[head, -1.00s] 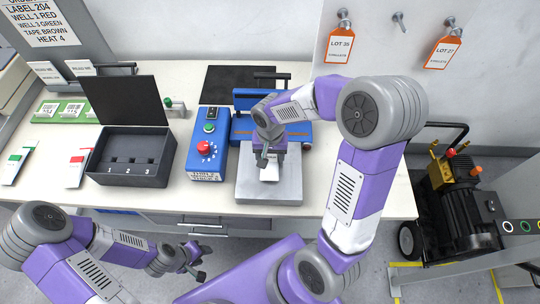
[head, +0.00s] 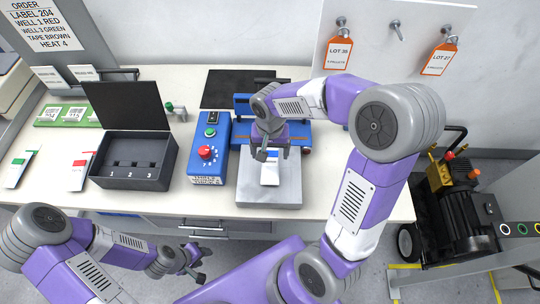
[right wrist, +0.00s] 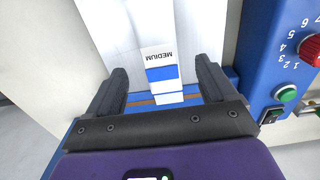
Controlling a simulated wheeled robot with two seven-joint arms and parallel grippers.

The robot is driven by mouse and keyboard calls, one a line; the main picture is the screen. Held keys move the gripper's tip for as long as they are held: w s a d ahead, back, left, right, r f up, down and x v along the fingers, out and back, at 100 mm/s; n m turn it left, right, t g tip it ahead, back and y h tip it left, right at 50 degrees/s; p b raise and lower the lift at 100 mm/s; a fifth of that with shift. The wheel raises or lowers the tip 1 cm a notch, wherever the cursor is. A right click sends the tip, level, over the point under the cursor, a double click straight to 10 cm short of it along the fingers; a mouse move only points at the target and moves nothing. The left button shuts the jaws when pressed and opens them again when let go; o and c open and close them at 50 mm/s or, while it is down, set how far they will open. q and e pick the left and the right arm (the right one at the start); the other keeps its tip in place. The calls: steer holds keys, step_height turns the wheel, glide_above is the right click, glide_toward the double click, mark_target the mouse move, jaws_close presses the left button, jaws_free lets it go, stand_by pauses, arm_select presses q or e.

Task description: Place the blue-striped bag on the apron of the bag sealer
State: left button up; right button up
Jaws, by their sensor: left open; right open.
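The blue-striped bag (head: 270,174) lies on the grey metal apron (head: 284,190) in front of the blue bag sealer (head: 296,132). In the right wrist view the bag (right wrist: 160,58) shows the word MEDIUM and a blue stripe. My right gripper (head: 284,153) is open near the sealer end of the bag. In the right wrist view its two fingers (right wrist: 160,82) stand apart on either side of the bag, with no visible contact. My left gripper (head: 194,262) is open and empty in front of the table's front edge.
A blue control box (head: 210,150) with a red knob stands left of the apron. Left of it is an open black box (head: 132,170) with numbered wells. Red-striped (head: 80,168) and green-striped (head: 18,167) bags lie further left. The table right of the apron is clear.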

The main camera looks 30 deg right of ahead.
mark_target(270, 162)
arm_select(q)
steer(key=shift+r+p, duration=0.65)
steer(key=shift+r, duration=0.25)
arm_select(e)
step_height(270, 162, up, 7)
steer(key=shift+f, duration=0.2)
